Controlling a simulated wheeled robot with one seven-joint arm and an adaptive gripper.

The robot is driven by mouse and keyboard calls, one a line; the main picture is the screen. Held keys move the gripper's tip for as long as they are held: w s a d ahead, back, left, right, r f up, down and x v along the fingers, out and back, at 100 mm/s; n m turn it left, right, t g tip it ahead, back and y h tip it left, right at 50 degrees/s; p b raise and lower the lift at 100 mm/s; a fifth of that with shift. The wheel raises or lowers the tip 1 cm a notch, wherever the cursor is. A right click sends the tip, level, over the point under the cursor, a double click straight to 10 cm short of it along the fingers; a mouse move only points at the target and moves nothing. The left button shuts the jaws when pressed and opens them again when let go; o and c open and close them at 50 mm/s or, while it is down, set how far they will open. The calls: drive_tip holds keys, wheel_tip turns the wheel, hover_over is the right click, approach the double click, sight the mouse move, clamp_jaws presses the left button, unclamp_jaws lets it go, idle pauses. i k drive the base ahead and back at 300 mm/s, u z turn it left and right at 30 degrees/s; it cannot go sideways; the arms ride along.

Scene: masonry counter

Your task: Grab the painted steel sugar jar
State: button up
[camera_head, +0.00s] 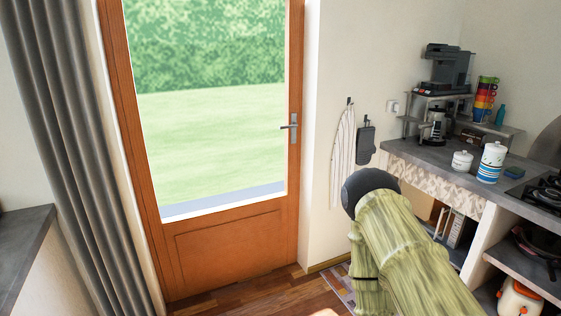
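Two lidded jars stand on the counter (432,156) at the right. One is a short white jar (462,161) with a knobbed lid. Just right of it is a taller white canister (491,155) with a blue patterned lower part. I cannot tell from this distance which is the painted steel sugar jar; no label is readable. Both stand upright, and their upper parts are unobstructed. My arm, greenish with a dark rounded joint, rises in front of the counter, below and left of the jars. My gripper is not in view.
A glass coffee pot (437,124) is under the shelf. A hob (543,191) lies right of the jars. A glazed door (230,245) is left.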

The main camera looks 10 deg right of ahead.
sight(460, 166)
drive_tip(key=u, duration=0.2)
drive_tip(key=i, duration=1.65)
drive_tip(key=z, duration=0.75)
drive_tip(key=i, duration=1.4)
drive_tip(key=z, duration=1.3)
drive_tip(key=i, duration=0.25)
